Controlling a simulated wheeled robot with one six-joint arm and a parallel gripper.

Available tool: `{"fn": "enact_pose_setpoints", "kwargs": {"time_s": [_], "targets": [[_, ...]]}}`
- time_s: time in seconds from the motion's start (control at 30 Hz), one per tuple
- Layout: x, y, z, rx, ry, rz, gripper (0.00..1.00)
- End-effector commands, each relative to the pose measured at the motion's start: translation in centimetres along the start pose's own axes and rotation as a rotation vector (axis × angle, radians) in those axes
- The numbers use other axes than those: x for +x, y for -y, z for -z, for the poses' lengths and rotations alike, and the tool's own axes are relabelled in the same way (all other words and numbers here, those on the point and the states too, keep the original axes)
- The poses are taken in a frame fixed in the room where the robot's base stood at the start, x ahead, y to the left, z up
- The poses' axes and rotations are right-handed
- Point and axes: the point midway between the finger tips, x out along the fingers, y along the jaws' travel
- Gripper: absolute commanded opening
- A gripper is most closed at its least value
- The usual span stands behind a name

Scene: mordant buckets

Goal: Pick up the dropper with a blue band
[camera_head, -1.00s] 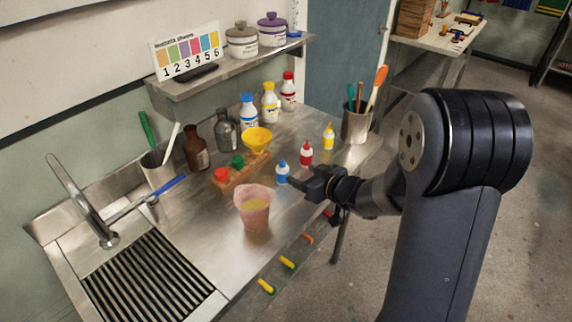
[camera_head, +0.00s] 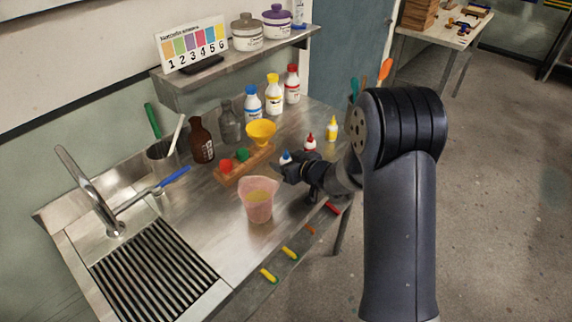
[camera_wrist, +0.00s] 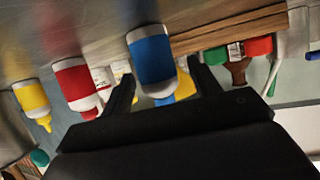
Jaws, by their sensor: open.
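The dropper with a blue band (camera_head: 286,157) stands on the steel counter, its lower part hidden behind my gripper (camera_head: 288,173) in the head view. In the wrist view the blue-banded dropper (camera_wrist: 152,58) appears upside down, between the two fingers of my open gripper (camera_wrist: 160,70). I see a gap on its right side; whether the left finger touches it I cannot tell. A red-banded dropper (camera_head: 310,144) and a yellow-banded dropper (camera_head: 332,129) stand to the right; the wrist view shows the red one (camera_wrist: 74,80) and yellow one (camera_wrist: 31,96) at left.
A wooden block (camera_head: 226,179) with red and green caps and a yellow funnel (camera_head: 261,129) is left of my gripper. A pink beaker (camera_head: 258,206) stands in front. Several bottles line the back. The sink (camera_head: 148,272) is at left.

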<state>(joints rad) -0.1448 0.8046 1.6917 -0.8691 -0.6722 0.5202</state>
Motion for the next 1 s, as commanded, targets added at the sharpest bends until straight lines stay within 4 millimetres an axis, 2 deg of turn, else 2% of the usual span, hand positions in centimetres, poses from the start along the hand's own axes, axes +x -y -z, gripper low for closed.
{"fn": "enact_pose_setpoints", "kwargs": {"time_s": [0.13,0.73,1.0], "targets": [[-0.01,0.00,-0.01,0.000,0.000,0.000,0.59],[-0.04,0.00,-0.01,0.000,0.000,0.000,0.10],[-0.16,-0.01,0.35,-0.001,-0.002,0.000,0.10]]}}
